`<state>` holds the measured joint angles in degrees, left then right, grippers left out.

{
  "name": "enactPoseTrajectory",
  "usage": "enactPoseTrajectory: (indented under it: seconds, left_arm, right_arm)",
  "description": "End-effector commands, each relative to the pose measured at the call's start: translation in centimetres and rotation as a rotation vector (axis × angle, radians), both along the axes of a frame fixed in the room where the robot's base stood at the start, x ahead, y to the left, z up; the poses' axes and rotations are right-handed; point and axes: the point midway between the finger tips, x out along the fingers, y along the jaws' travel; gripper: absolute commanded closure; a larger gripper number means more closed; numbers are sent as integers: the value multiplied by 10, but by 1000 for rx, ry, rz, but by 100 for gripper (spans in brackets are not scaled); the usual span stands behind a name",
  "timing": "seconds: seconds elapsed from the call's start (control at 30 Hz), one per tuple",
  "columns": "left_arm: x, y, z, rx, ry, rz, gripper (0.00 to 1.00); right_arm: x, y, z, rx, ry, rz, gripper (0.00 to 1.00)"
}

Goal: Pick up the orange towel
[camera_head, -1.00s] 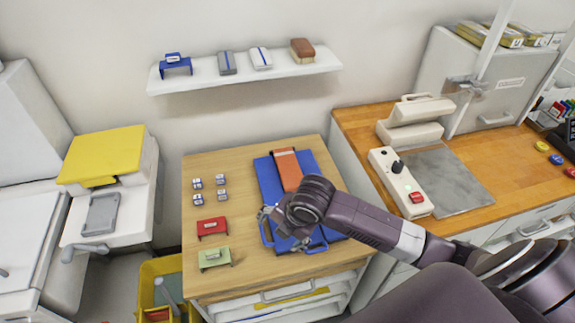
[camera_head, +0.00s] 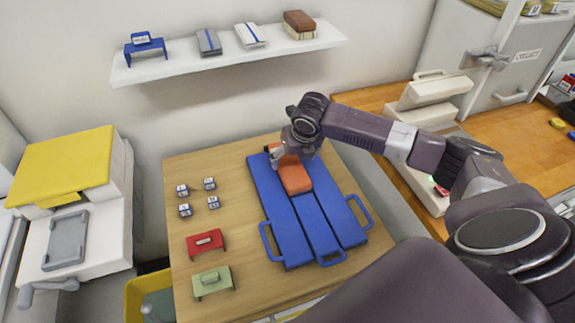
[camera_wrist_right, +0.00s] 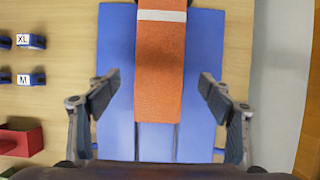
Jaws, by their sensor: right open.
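The orange towel (camera_head: 293,178) lies folded in a long strip on the blue folding board (camera_head: 291,230), which lies flat on the wooden table. In the right wrist view the towel (camera_wrist_right: 160,70) has a white band across it near the top edge. My right gripper (camera_head: 281,156) is above the far end of the towel and hides part of it in the head view. In the wrist view its two fingers (camera_wrist_right: 158,92) are spread wide, one on each side of the towel, with nothing between them gripped. My left gripper is not in view.
Several small size blocks (camera_head: 185,210), a red holder (camera_head: 206,242) and a green holder (camera_head: 211,281) stand left of the board. A wall shelf (camera_head: 228,61) with folded items hangs behind the table. A yellow-topped machine (camera_head: 66,166) stands at left.

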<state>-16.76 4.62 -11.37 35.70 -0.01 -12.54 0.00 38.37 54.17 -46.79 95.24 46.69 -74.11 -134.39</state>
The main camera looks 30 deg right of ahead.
Motion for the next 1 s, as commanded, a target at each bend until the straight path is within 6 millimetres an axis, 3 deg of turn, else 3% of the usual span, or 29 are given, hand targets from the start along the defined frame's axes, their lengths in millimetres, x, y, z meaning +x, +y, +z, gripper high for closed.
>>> enactPoseTrajectory:
  seconds: [0.1,0.2,0.33,0.53,0.7,1.0]
  left_arm:
    - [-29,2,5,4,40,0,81]
    - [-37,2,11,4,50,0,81]
    - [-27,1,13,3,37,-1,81]
    - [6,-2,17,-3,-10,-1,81]
    - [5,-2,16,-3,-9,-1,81]
    - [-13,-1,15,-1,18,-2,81]
  right_arm:
    - [4,0,-11,2,3,-1,26]
    - [9,-2,-24,2,4,-2,26]
    - [15,-4,-41,2,1,-1,26]
    - [19,-5,-51,0,0,0,26]
    - [19,-5,-51,0,-1,0,26]
    - [19,-5,-50,0,-1,0,59]
